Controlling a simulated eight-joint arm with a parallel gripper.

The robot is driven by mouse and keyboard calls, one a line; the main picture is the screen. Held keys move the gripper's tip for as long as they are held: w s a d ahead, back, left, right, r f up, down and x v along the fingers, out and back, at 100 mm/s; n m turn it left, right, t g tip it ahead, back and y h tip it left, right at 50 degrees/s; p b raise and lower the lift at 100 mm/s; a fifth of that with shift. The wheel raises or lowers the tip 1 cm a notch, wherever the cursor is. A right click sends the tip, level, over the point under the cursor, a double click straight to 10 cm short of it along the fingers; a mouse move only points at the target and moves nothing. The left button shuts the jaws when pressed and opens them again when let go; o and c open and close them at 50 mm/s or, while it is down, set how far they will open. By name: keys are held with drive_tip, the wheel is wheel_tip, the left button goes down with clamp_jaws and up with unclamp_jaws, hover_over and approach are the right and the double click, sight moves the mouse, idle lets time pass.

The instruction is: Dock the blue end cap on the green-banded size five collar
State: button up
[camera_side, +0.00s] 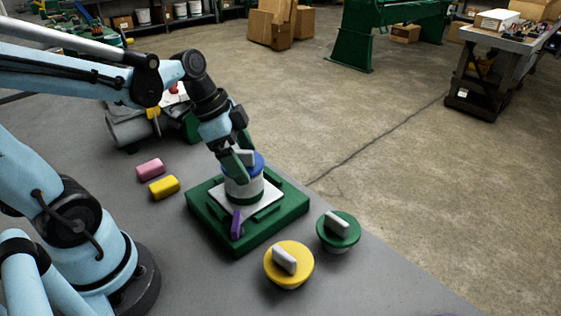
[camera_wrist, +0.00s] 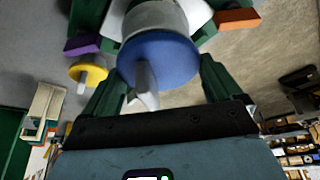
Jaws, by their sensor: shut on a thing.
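The blue end cap (camera_side: 258,163) is a round disc with a pale upright handle, held over the pale collar (camera_side: 243,188). A greenish band shows on the collar, which stands upright on a white plate in the green base (camera_side: 272,226). My gripper (camera_side: 240,158) is shut on the cap from above. In the wrist view the cap (camera_wrist: 172,58) fills the space between the fingertips of my gripper (camera_wrist: 163,80), with the handle in front. The cap is lined up closely with the collar; I cannot tell whether it is fully seated.
A yellow cap (camera_side: 300,251) and a green cap (camera_side: 351,239) stand right of the base. A purple piece (camera_side: 236,226) is at the base's near edge. Pink (camera_side: 150,169) and yellow (camera_side: 164,187) blocks lie left. The bench's right edge is close beyond the base.

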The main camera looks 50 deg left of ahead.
drive_tip(key=shift+f, duration=0.25)
drive_tip(key=o, duration=0.8)
drive_tip(key=shift+c, duration=0.2)
drive_tip(key=shift+r, duration=0.1)
drive_tip(key=v, duration=1.1)
drive_tip(key=d+f+n+y, duration=0.1)
drive_tip(key=f+n, duration=0.1)
drive_tip(key=w+d+f+n+t+y, duration=0.1)
drive_tip(key=f+n, duration=0.1)
drive_tip(key=d+f+n+t, duration=0.1)
drive_tip(key=f+n, duration=0.1)
drive_tip(key=shift+w+f+y, duration=0.1)
drive_tip(key=shift+w+y, duration=0.25)
drive_tip(key=shift+y, duration=0.05)
drive_tip(key=shift+w+d+f+n+t, duration=0.1)
drive_tip(key=shift+d+f+n+t, duration=0.25)
drive_tip(key=shift+n, duration=0.3)
drive_tip(key=shift+w+d+f+n+t, duration=0.15)
drive_tip(key=shift+f+n+t, duration=0.1)
drive_tip(key=shift+n+t, duration=0.3)
